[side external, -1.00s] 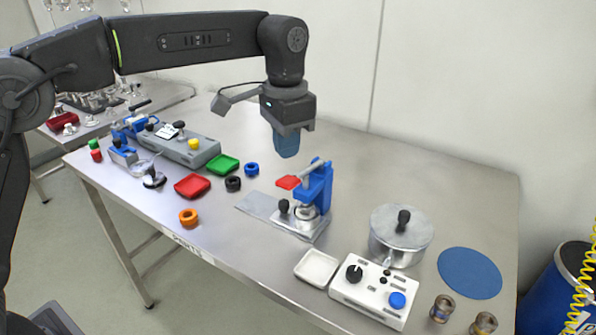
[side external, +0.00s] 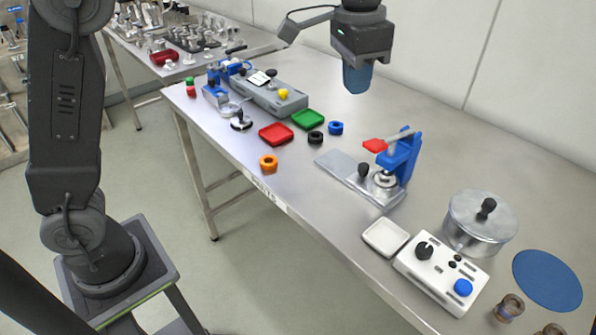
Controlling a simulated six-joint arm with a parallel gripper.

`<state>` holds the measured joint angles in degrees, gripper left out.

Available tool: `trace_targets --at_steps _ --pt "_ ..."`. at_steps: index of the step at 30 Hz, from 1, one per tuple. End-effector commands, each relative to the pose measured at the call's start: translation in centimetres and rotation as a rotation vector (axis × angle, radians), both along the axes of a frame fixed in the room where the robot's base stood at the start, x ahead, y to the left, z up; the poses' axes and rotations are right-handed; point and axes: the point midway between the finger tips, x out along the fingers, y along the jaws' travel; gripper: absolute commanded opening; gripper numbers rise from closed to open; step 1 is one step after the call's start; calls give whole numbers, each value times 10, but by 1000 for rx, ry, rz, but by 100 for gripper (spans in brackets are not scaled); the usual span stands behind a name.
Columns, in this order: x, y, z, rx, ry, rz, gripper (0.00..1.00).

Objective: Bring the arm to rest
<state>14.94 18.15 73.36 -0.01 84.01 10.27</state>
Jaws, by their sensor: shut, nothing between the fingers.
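My gripper (side external: 356,78) hangs pointing down above the back middle of the steel table (side external: 330,235), in the upper part of the side view. Its blue fingers are shut with nothing between them. It is clear of the things on the table, behind the blue press (side external: 402,160) and the dark blue ring (side external: 336,128). The upper part of the wrist is cut off by the top edge of the view.
Red (side external: 276,134) and green (side external: 308,119) trays, an orange ring (side external: 268,163) and a grey device (side external: 270,95) stand left. A lidded pot (side external: 478,222), white control box (side external: 440,275) and blue disc (side external: 547,280) stand right. The table's back strip is largely clear.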

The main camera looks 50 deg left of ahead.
Motion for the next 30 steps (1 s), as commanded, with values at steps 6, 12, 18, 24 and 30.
trace_targets --at_steps 6,12,18,24,30 --pt "-67 50 15 -35 -124 133 0" --pt "-133 84 0 -64 -234 253 0" --pt "-192 107 -35 -88 -336 358 0" --pt "-223 116 -64 -103 -396 419 0" --pt "-229 117 -72 -106 -407 433 0"
